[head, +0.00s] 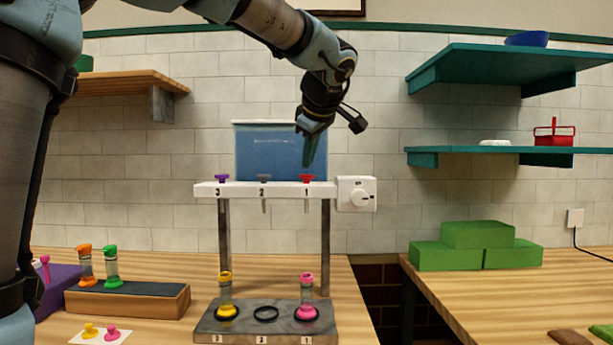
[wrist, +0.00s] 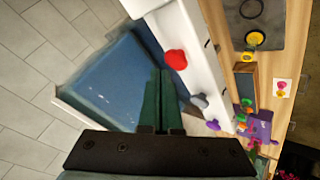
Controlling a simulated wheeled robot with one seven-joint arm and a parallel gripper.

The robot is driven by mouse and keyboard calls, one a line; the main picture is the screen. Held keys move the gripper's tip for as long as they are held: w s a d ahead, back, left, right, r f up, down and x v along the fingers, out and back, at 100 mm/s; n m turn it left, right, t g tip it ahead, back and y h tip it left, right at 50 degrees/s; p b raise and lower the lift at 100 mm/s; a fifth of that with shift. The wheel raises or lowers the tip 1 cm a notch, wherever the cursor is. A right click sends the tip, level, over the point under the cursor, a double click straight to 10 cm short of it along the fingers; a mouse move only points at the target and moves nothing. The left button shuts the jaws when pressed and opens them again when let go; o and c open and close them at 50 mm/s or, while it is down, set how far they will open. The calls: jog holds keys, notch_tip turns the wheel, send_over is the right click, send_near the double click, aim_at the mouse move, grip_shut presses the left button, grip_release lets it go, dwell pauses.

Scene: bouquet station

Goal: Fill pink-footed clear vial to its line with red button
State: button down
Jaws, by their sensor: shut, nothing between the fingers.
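The pink-footed clear vial (head: 307,294) stands upright in the ring at position 1 of the grey base, under the dispenser bar; it has a pink top. Its line and liquid level are too small to make out. The red button (head: 306,178) sits on the white bar above position 1. My gripper (head: 309,166) is shut and empty, pointing down just above the red button. In the wrist view, the shut fingertips (wrist: 161,75) appear beside the red button (wrist: 176,59); I cannot tell whether they touch it.
A purple button (head: 222,178) and a grey button (head: 264,178) share the bar. A blue tank (head: 265,150) stands behind it, and a white dial box (head: 356,194) at its right end. A yellow-footed vial (head: 226,298) stands at position 3; the middle ring (head: 265,313) is empty.

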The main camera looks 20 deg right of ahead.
jog(key=shift+f+b, duration=0.25)
jog(key=shift+b, duration=0.05)
jog(key=shift+f+b, duration=0.2)
jog(key=shift+b, duration=0.25)
jog(key=shift+f+b, duration=0.55)
jog(key=shift+b, duration=0.15)
dwell(0.6)
dwell(0.4)
jog(key=shift+r+p, duration=0.5)
jog(key=shift+r, duration=0.5)
jog(key=shift+r+p, duration=1.5)
jog(key=shift+r, duration=1)
